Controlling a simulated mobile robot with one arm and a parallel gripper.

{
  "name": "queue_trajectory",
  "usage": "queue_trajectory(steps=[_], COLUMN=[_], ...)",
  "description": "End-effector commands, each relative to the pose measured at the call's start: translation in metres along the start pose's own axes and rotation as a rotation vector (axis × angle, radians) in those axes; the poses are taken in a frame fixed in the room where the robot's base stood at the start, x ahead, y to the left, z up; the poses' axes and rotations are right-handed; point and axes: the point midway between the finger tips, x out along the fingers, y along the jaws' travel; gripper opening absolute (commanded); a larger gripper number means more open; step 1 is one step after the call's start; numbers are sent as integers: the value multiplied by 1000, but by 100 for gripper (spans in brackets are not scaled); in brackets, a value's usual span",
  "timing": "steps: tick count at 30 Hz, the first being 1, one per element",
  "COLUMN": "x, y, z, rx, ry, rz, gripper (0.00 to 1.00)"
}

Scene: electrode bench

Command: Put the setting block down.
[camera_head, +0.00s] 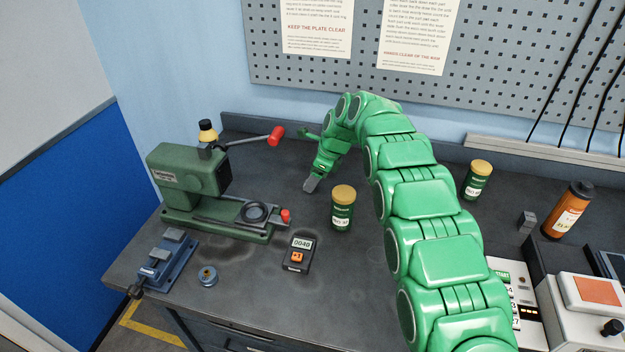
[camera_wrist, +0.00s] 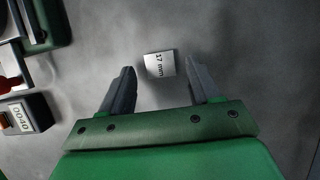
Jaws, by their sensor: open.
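The setting block, a small light-grey block marked "17 mm" (camera_wrist: 160,64), shows in the wrist view against the grey bench top. It appears to rest on the bench. My gripper (camera_head: 311,185) points down at the bench behind the small meter in the head view. In the wrist view its two dark fingers are spread, one on each side of the block, with a visible gap on both sides. Nothing is held between them. I cannot make out the block in the head view, where the gripper likely hides it.
A green press (camera_head: 190,190) with red-tipped levers stands left on the bench (camera_head: 340,290). Near it are a blue vise (camera_head: 165,262), a round part (camera_head: 208,276) and a meter reading 0040 (camera_head: 298,254). A green jar (camera_head: 342,210) stands close right of my gripper.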

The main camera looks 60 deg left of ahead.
Motion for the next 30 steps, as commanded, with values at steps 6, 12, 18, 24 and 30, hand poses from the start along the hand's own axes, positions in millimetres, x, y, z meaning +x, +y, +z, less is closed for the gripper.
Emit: queue_trajectory(steps=[6, 12, 18, 24, 30], x=[-35, -74, -101, -109, -111], y=[-1, -1, -1, 0, 0], z=[1, 1, 0, 0, -3], rx=[0, -1, 0, 0, -1], ry=[-2, -2, -1, 0, 1], rz=[-5, -7, -4, -1, -3], gripper=[62, 62, 62, 62, 62])
